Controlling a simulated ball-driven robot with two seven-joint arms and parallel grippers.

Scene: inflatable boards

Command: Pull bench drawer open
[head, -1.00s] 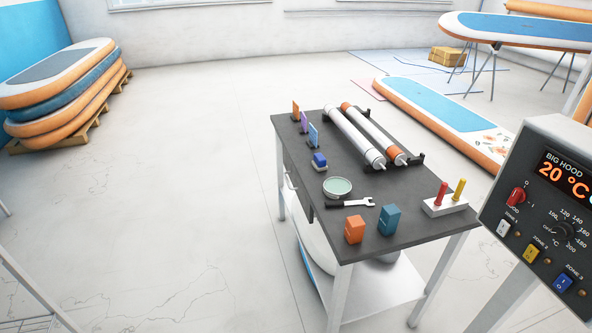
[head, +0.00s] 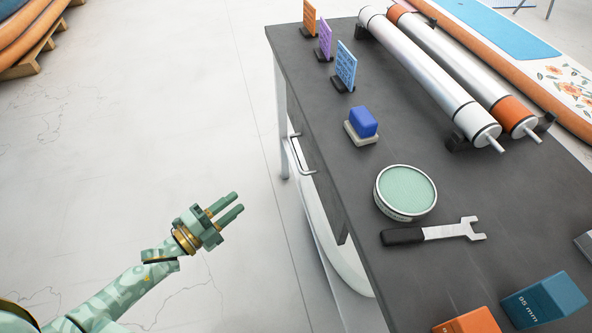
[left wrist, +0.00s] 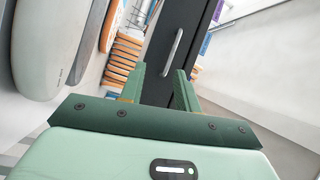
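The dark bench (head: 290,60) has a drawer (head: 322,185) under its tabletop on the left side; it looks closed, flush with the bench side. Its pale metal bar handle (head: 301,155) sticks out from the front. In the left wrist view the dark drawer front (left wrist: 187,30) carries the silver handle (left wrist: 172,52), ahead of the fingertips. My left gripper (head: 238,202) is to the left of the handle, apart from it. It also shows in the left wrist view (left wrist: 160,72) with its two fingers apart and nothing between them. My right gripper is not in view.
On the bench stand small signs (head: 345,65), a blue block (head: 363,122), a round tin (head: 405,190), a wrench (head: 440,232), rollers (head: 430,75) and boxes (head: 543,300). A white rounded object (head: 345,255) lies under the bench. The floor (head: 150,110) to the left is clear.

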